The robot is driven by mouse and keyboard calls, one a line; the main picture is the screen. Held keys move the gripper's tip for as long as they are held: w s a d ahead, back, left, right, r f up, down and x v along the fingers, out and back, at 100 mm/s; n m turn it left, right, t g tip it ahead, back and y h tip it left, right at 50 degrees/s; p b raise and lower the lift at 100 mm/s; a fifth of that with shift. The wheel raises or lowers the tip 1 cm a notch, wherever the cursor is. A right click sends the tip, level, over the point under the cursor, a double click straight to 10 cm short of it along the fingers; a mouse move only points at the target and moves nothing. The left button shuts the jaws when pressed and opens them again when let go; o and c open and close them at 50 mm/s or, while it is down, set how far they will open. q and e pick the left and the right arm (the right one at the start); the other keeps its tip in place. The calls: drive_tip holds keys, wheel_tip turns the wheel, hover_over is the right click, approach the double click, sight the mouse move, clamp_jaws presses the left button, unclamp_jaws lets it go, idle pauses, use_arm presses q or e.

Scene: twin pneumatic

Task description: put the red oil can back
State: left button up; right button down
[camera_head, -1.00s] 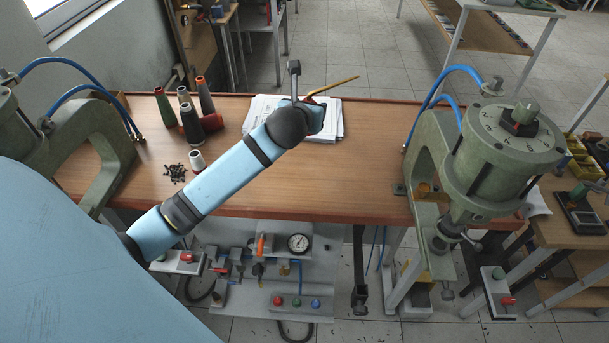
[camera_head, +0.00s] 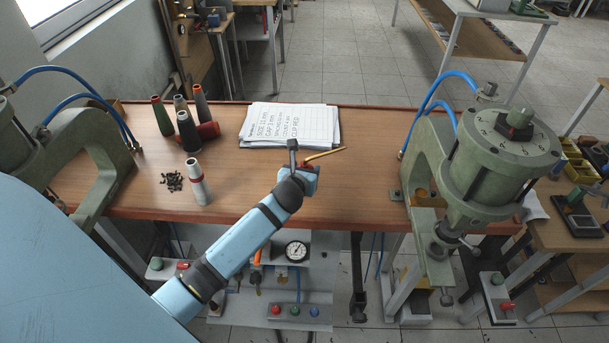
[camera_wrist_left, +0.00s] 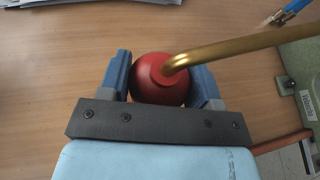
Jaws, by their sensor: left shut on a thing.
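My left gripper (camera_head: 303,172) is shut on the red oil can in the head view, over the front middle of the table. The can is mostly hidden there; its brass spout (camera_head: 325,154) points right. In the left wrist view the red oil can (camera_wrist_left: 160,90) sits between the two blue fingers of my left gripper (camera_wrist_left: 163,85), with the brass spout (camera_wrist_left: 230,47) reaching to the upper right. I cannot tell whether the can touches the table. My right gripper is not in view.
Papers (camera_head: 290,124) lie at the table's back. Green presses flank the table (camera_head: 365,185), one at right (camera_head: 470,170). Bare wood lies between papers and right press.

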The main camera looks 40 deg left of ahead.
use_arm(q)
drive_tip(key=shift+f, duration=0.85)
drive_tip(key=shift+f, duration=0.1)
drive_tip(key=o, duration=0.9)
drive_tip(key=shift+c, duration=0.2)
